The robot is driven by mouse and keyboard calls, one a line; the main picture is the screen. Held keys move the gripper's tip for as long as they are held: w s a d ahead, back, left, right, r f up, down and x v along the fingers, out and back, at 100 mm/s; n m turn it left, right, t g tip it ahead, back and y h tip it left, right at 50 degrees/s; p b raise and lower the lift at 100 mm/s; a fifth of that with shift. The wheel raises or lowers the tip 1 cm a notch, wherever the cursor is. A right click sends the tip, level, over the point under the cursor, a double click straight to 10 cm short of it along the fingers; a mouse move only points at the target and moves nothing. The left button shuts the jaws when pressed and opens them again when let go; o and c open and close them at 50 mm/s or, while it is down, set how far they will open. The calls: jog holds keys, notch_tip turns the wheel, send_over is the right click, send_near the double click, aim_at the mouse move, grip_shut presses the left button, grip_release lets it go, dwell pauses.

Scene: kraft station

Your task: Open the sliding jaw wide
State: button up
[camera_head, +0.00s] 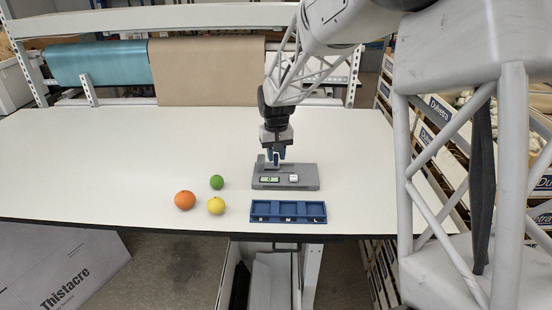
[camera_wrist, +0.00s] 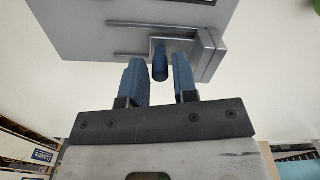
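The grey measuring device (camera_head: 310,183) lies flat on the white table and also fills the top of the wrist view (camera_wrist: 85,20). In the wrist view, its sliding jaw (camera_wrist: 178,45) sits close to the raised end block (camera_wrist: 210,54), at one end of the slotted track. A blue peg (camera_wrist: 159,65) stands up from the sliding jaw. My gripper (camera_wrist: 158,75) is open, with one blue finger on each side of the peg and visible gaps between. In the head view my gripper (camera_head: 275,157) points down at the device's back edge and partly hides the jaw.
A blue three-compartment tray (camera_head: 288,219) lies in front of the device, near the table's front edge. An orange (camera_head: 185,200), a yellow fruit (camera_head: 216,205) and a green fruit (camera_head: 217,182) lie to its left. The table's left side is clear.

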jog(key=shift+f, duration=0.85)
jog(key=shift+c, duration=0.3)
grip_shut()
jog(key=d, duration=0.9)
jog(key=shift+d, duration=0.25)
jog(key=shift+o, duration=0.3)
grip_release()
